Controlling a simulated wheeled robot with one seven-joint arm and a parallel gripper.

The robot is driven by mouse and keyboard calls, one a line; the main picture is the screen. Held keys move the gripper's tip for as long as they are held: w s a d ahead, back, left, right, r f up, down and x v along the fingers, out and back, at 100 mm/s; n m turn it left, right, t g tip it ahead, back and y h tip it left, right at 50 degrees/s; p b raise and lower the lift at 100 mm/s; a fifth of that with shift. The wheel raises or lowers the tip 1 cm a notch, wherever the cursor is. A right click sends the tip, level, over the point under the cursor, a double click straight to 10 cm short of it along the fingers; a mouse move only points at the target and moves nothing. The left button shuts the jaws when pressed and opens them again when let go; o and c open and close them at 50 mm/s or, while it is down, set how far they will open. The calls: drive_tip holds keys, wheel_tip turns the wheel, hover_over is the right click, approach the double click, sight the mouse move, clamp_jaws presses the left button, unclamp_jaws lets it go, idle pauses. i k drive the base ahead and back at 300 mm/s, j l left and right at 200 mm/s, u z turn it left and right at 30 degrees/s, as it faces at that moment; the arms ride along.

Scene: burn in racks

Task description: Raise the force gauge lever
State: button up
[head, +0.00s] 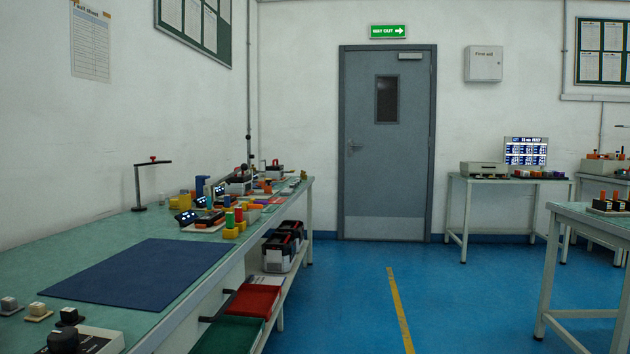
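I cannot pick out the force gauge or its lever for sure. Along the left bench (110,225) stand several small devices, too small and crowded to tell apart. Among them are a device with a lit screen (186,217) and a dark device with a red-orange part (274,171) at the far end. A thin black post with a horizontal arm and a red knob (153,160) stands near the wall. My gripper is not in view.
A dark blue mat (145,270) lies bare on the bench. A grey box with a black knob (64,340) is at the near end. Red (252,300) and green (230,335) trays sit below. The blue floor (450,300) is open. Another table (600,212) stands right.

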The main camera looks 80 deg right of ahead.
sight(244, 167)
drive_tip(key=l+z, duration=0.25)
drive_tip(key=z, duration=0.2)
drive_tip(key=l+z, duration=0.25)
drive_tip(key=z, duration=0.2)
drive_tip(key=l+z, duration=0.2)
drive_tip(key=z, duration=0.25)
drive_tip(key=i+l+z, duration=0.1)
drive_tip(key=z, duration=0.4)
drive_tip(key=i+l, duration=0.15)
drive_tip(key=l, duration=0.2)
